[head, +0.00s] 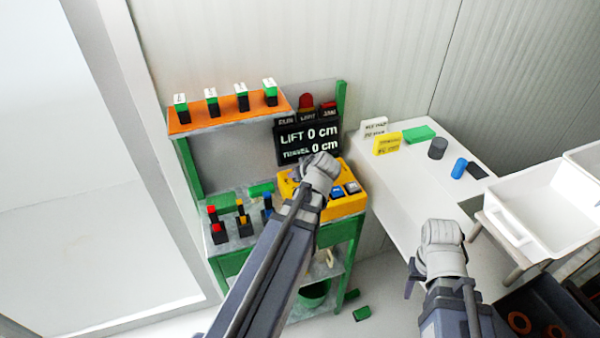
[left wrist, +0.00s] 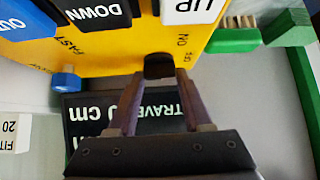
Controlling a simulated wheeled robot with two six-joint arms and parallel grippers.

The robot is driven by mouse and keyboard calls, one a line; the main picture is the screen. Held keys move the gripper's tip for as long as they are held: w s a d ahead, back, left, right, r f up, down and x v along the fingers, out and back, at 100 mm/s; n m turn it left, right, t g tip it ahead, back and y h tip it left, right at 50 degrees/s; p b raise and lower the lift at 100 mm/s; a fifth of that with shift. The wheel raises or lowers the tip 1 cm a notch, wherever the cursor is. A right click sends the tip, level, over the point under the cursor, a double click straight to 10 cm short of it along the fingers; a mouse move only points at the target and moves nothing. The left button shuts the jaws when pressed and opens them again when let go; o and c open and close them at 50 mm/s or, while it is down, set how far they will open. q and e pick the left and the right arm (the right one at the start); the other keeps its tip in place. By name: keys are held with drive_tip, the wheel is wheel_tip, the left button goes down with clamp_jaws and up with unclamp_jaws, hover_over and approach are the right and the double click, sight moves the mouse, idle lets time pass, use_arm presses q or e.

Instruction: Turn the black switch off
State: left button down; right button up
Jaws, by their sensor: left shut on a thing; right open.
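The yellow control box (head: 346,204) sits on the green bench. In the left wrist view the box (left wrist: 120,45) appears upside down, with UP, DOWN and OUT buttons. The black switch (left wrist: 158,66) is at the box's edge by an ON label. My left gripper (left wrist: 158,76) has its two fingertips against the switch's sides, shut on it. In the head view my left wrist hides the switch and these fingers. My right gripper (head: 440,252) is open, apart from everything, in front of the white table; its fingers barely show.
A black LIFT/TRAVEL display (head: 308,140) rises behind the box, reading 0 cm. Coloured switches (head: 240,222) stand left on the bench. The white table (head: 400,185) holds small blocks; a white bin (head: 525,215) is right.

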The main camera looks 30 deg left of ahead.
use_arm(q)
drive_tip(key=shift+m, duration=0.3)
idle(0.4)
drive_tip(key=shift+c, duration=1.6)
unclamp_jaws()
wheel_tip(320, 180, up, 10)
drive_tip(key=p, duration=1)
